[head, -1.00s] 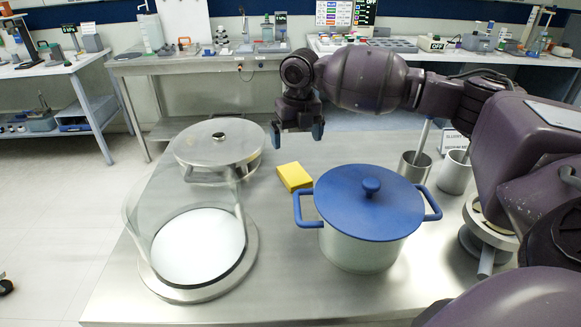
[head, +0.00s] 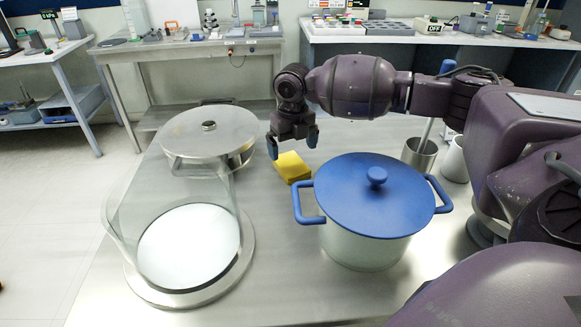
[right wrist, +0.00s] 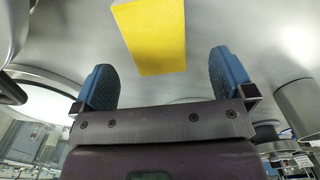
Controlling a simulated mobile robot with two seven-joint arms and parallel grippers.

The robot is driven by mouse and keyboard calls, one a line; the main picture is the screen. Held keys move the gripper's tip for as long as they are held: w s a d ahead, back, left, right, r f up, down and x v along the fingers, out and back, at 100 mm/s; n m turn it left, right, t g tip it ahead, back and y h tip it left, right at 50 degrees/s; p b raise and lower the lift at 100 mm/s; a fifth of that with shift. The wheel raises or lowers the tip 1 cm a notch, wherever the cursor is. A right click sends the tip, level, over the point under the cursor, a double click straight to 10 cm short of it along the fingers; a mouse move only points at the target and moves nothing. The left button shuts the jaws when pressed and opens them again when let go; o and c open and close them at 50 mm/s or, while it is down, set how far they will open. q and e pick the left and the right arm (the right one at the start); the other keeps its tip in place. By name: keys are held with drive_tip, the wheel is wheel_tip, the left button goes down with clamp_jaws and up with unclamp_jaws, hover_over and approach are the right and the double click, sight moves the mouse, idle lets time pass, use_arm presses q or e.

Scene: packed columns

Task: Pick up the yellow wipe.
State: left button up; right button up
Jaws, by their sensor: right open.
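The yellow wipe (head: 293,168) lies flat on the steel table, between the glass-walled vessel and the blue-lidded pot. My right gripper (head: 293,148) is open and empty, just above and behind the wipe in the head view. In the right wrist view the wipe (right wrist: 150,35) shows beyond the two blue fingertips (right wrist: 165,80), lined up roughly with the gap between them. The fingers are apart from it. My left gripper is not in view.
The pot with a blue lid (head: 372,192) stands right beside the wipe, one handle close to it. A metal cup (head: 419,157) stands behind the pot.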

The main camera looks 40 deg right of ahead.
sight(291, 163)
drive_tip(key=f, duration=0.3)
drive_tip(key=shift+a+f, duration=0.25)
drive_tip(key=shift+f, duration=0.15)
drive_tip(key=shift+f+b, duration=0.3)
drive_tip(key=shift+f, duration=0.2)
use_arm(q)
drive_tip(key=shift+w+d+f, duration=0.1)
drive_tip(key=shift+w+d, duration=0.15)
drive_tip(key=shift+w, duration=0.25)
use_arm(e)
drive_tip(key=shift+r, duration=0.1)
drive_tip(key=c, duration=1)
use_arm(q)
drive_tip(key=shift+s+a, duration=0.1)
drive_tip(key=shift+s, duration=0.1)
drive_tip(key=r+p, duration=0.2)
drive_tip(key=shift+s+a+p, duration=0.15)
drive_tip(key=shift+p, duration=0.2)
use_arm(e)
wheel_tip(291, 163, up, 20)
